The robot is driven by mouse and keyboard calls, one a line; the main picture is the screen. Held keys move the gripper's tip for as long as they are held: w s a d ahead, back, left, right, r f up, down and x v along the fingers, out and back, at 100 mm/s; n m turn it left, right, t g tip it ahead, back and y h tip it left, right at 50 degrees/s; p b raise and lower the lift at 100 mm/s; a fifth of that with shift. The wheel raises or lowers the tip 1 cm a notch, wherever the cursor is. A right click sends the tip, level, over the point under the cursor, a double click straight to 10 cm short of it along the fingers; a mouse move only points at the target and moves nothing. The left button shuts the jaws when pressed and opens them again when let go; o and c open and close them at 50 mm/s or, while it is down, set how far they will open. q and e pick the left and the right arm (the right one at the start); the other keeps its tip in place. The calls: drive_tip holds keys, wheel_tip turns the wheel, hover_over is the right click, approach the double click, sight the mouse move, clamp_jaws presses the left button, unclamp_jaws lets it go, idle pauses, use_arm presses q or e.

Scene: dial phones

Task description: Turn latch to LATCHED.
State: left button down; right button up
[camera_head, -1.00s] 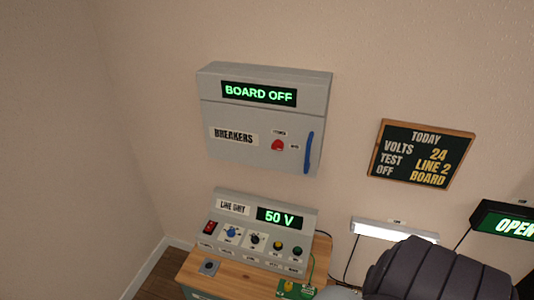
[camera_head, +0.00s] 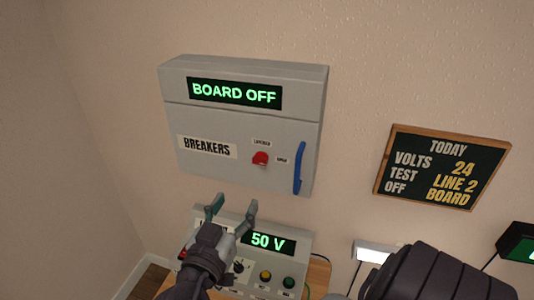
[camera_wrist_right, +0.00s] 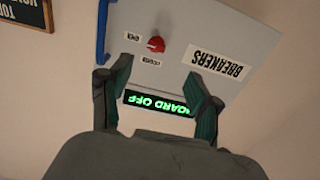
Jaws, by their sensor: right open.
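The latch is a red knob (camera_head: 260,158) on the door of the grey breaker box (camera_head: 240,122). Small labels sit above it and to its right; the right one seems to read OPEN. The knob also shows in the right wrist view (camera_wrist_right: 156,44), beyond my fingers. My right gripper (camera_head: 232,206) is open and empty, below the box and in front of the line unit, apart from the knob. In the right wrist view its two fingers (camera_wrist_right: 157,95) stand wide apart. My left gripper is not in view.
A blue handle (camera_head: 299,168) stands at the door's right edge. The line unit (camera_head: 300,244) below reads 50 V, and the box display (camera_head: 234,93) reads BOARD OFF. A chalkboard (camera_head: 442,166) hangs to the right. The wall between is clear.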

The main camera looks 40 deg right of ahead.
sight(259, 164)
drive_tip(key=p+x, duration=0.1)
drive_tip(key=x, duration=0.3)
drive_tip(key=p+x, duration=0.1)
drive_tip(key=x, duration=0.3)
drive_tip(key=r+p+x, duration=0.1)
drive_tip(key=x, duration=0.3)
drive_tip(key=shift+s+d+p, duration=0.15)
drive_tip(key=shift+d+p, duration=0.05)
drive_tip(key=shift+p, duration=0.1)
drive_tip(key=shift+w+d+f, duration=0.15)
drive_tip(key=shift+w+d, duration=0.15)
drive_tip(key=shift+d, duration=0.3)
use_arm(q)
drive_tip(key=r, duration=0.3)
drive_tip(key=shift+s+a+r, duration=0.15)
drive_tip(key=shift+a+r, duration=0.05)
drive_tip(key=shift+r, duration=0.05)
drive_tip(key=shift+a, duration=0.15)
use_arm(e)
drive_tip(key=shift+c, duration=0.6)
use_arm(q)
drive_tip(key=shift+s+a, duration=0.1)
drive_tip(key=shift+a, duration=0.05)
use_arm(e)
drive_tip(key=c, duration=1)
